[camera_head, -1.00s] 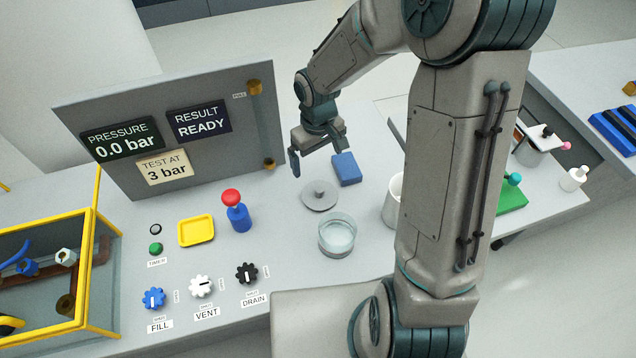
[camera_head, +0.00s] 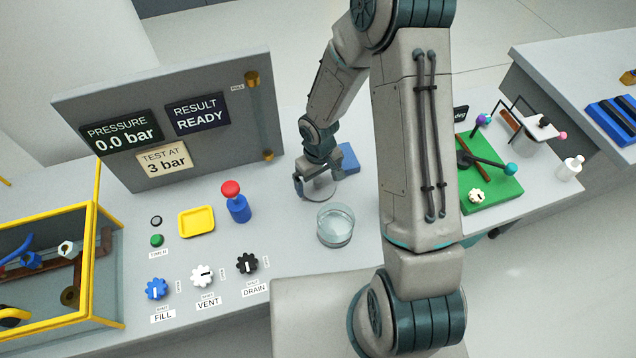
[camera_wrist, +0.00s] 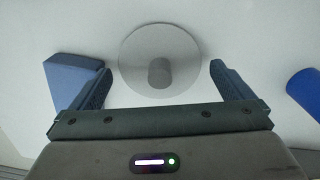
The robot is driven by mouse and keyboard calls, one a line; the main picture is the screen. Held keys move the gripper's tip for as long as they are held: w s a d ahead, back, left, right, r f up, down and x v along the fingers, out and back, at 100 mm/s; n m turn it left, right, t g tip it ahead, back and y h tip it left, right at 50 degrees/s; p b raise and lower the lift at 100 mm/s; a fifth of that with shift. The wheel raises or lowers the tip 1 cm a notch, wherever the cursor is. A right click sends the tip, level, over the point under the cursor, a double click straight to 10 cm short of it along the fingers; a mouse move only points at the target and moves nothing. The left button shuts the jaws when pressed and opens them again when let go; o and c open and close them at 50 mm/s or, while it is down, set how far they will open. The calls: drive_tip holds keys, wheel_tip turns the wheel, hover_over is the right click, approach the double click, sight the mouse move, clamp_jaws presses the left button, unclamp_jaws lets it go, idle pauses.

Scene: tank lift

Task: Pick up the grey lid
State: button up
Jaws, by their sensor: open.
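The grey lid (camera_wrist: 160,45) is a flat round disc with a short knob in its middle. In the wrist view it lies on the bench ahead of my gripper (camera_wrist: 158,82), with the knob between the lines of the two fingers. My fingers are apart with nothing held between them. In the head view my gripper (camera_head: 317,185) is low over the lid (camera_head: 322,193), and partly hides it. I cannot tell from the pictures how much height is left between fingers and knob.
A blue block (camera_head: 347,158) lies close by the lid. A glass dish (camera_head: 335,226) stands in front of it. A panel (camera_head: 200,90) stands behind.

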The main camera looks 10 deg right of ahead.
drive_tip(key=shift+f, duration=0.8)
drive_tip(key=c, duration=0.7)
drive_tip(key=shift+r, duration=0.1)
drive_tip(key=shift+c, duration=0.2)
